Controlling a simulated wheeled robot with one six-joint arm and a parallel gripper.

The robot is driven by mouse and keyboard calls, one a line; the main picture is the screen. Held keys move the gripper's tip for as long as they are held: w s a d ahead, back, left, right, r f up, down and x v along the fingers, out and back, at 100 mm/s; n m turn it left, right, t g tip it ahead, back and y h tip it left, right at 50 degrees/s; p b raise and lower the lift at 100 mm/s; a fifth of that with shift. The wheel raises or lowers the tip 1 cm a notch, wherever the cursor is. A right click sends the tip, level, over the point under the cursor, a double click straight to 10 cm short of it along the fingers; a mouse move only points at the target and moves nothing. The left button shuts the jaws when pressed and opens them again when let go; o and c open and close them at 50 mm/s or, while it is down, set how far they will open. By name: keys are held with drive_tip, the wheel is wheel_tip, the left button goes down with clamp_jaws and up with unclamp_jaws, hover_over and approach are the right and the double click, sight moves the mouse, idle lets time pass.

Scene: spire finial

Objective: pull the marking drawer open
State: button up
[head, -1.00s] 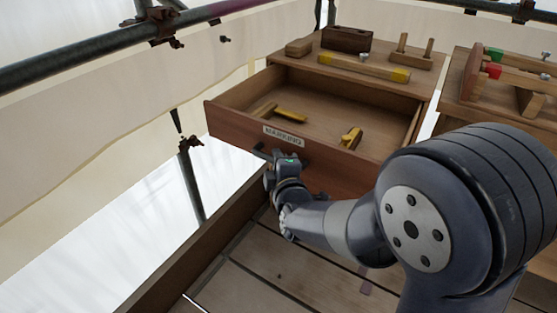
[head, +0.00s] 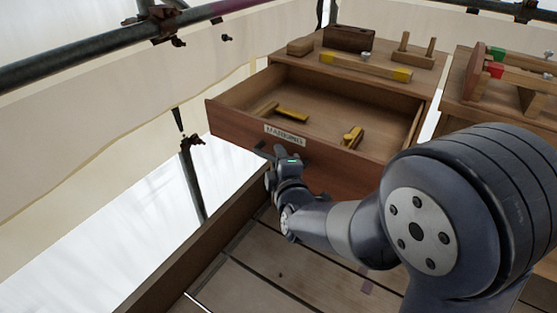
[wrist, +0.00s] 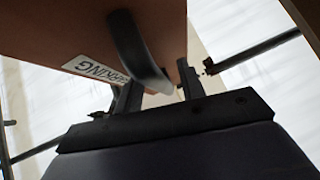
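The marking drawer (head: 235,122) is pulled well out of its wooden cabinet, with its inside in plain view in the head view. A white label (head: 285,135) reading MARKING is on its front, and the label also shows in the wrist view (wrist: 97,67). A dark curved handle (wrist: 133,45) sticks out from the drawer front. My gripper (head: 271,153) is at the handle, below the label. In the wrist view, my gripper (wrist: 159,76) has its two fingers apart, with the handle's bend between them and gaps visible beside it. In the head view the fingertips are small and partly hidden.
Yellow and wooden tools (head: 290,113) lie in the drawer. The cabinet top holds wooden blocks (head: 347,38) and a yellow-ended bar (head: 365,66). A second bench (head: 480,95) stands at the right. Scaffold pipes (head: 90,52) and a post (head: 192,175) run at the left.

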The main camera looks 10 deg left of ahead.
drive_tip(key=p+v, duration=0.1)
drive_tip(key=v, duration=0.9)
drive_tip(key=shift+s+p, duration=0.2)
drive_tip(key=shift+p, duration=0.2)
drive_tip(key=b+x, duration=0.2)
drive_tip(key=x, duration=0.8)
drive_tip(key=shift+w, duration=0.25)
drive_tip(key=shift+w+a, duration=0.15)
drive_tip(key=shift+w, duration=0.3)
drive_tip(key=shift+d+f, duration=0.1)
drive_tip(key=shift+d, duration=0.1)
